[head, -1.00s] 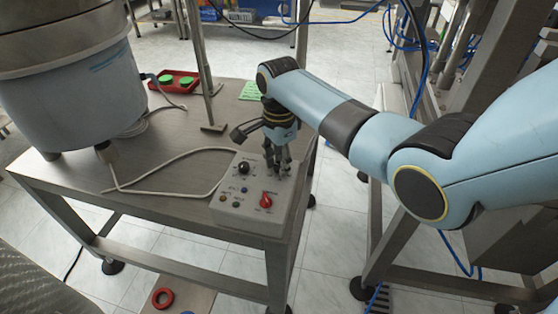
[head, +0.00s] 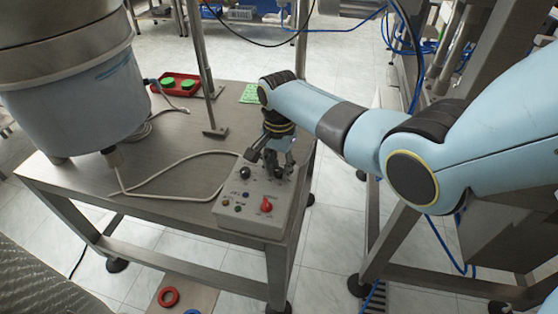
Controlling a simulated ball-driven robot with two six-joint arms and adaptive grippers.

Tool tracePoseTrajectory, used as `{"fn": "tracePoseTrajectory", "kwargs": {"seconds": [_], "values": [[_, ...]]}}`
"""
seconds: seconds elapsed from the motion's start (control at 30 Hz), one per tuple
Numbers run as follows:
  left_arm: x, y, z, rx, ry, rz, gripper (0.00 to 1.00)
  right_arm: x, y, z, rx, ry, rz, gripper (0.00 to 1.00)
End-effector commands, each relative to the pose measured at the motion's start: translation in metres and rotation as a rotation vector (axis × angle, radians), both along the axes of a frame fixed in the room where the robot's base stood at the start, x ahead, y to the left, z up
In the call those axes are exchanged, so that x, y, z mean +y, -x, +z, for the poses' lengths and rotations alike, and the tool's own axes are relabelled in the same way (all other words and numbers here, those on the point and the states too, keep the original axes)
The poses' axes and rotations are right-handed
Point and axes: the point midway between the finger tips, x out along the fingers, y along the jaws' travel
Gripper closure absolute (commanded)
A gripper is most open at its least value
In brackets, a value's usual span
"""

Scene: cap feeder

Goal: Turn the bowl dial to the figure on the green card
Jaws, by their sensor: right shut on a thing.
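A grey control box (head: 247,221) sits at the front right corner of the metal table. On its top are a black knob (head: 245,172) at the back left, a red knob (head: 266,205) and several small buttons. My right gripper (head: 279,173) points down at the back right of the box. It is shut on a dial there, which its fingers mostly hide. The dial's figures are too small to read. The green card (head: 250,93) lies at the far edge of the table, its figure unreadable. My left gripper is not in view.
A large bowl feeder (head: 75,105) stands on the left of the table (head: 165,170). A pale cable runs across to the box. A metal post (head: 206,80) stands behind, near a red tray (head: 165,90) with green pieces. A metal frame stands at right.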

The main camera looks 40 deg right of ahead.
Motion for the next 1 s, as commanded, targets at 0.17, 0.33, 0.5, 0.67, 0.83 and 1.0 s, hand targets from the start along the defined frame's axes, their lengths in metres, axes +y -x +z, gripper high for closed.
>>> {"fn": "tracePoseTrajectory", "kwargs": {"seconds": [0.17,0.33,0.5,0.67,0.83,1.0], "values": [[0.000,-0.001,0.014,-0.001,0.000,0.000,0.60,0.000,-0.001,0.003,0.000,0.000,0.165,1.00],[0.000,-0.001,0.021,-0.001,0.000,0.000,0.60,0.000,0.000,0.003,0.000,0.000,0.327,1.00],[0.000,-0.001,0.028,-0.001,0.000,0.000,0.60,0.000,0.000,0.002,-0.001,-0.001,0.488,1.00],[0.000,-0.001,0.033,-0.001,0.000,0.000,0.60,0.000,-0.001,0.002,-0.001,0.000,0.638,1.00],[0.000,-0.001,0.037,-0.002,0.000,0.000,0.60,0.000,-0.001,0.001,-0.001,0.000,0.781,1.00],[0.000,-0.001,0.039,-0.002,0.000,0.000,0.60,0.000,0.000,0.001,-0.001,0.000,0.898,1.00]]}}
